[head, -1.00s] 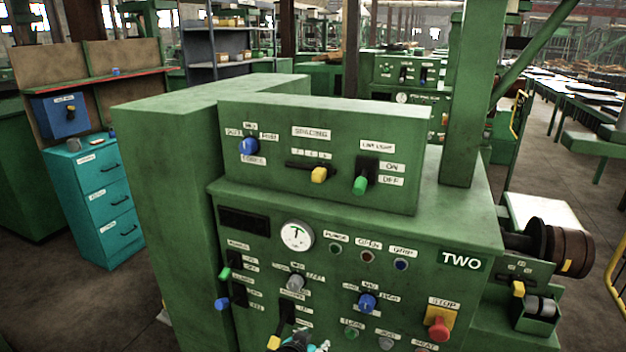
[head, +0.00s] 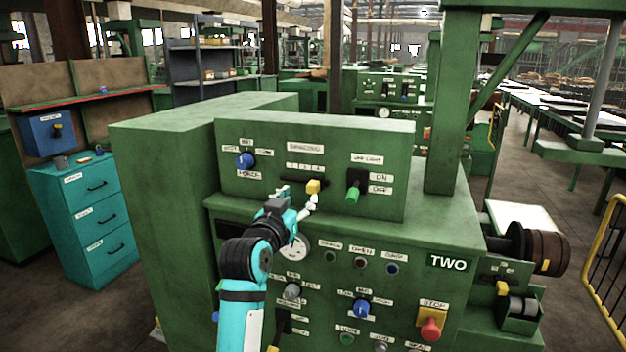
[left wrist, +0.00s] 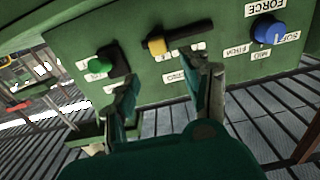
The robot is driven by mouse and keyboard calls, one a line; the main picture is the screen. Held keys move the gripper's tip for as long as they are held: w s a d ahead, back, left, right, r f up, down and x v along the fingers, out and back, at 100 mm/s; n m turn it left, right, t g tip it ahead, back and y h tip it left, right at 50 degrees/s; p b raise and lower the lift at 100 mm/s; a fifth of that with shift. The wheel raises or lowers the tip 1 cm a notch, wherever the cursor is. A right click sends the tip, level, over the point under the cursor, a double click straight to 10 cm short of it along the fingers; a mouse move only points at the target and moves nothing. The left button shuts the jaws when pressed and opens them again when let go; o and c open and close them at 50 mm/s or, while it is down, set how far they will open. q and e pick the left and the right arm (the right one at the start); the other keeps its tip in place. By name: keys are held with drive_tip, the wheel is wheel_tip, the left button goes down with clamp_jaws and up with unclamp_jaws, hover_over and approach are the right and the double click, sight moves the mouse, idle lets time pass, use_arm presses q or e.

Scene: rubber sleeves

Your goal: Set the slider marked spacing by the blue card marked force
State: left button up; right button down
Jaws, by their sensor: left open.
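The SPACING slider has a yellow knob (head: 313,187) in a dark slot (head: 294,179) on the green upper panel. The knob sits right of the slot's middle, below small marks. It also shows in the left wrist view (left wrist: 156,46). A blue knob (head: 244,160) with a FORCE label (head: 249,174) under it is further left; its white mark seems to point toward SOFT. I see no blue card. My left gripper (head: 299,198) is open and empty, just below and in front of the yellow knob. In the left wrist view its fingers (left wrist: 170,94) stand apart below the slot. My right gripper is not in view.
A green-handled lamp switch (head: 353,191) is close on the right of the slider. The lower panel has a gauge (head: 295,247), several knobs and a red STOP button (head: 431,327). A ledge juts out under the upper panel.

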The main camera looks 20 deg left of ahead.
sight(310, 185)
use_arm(q)
drive_tip(key=w+p, duration=0.2)
drive_tip(key=w, duration=0.8)
drive_tip(key=shift+w+d, duration=0.15)
clamp_jaws()
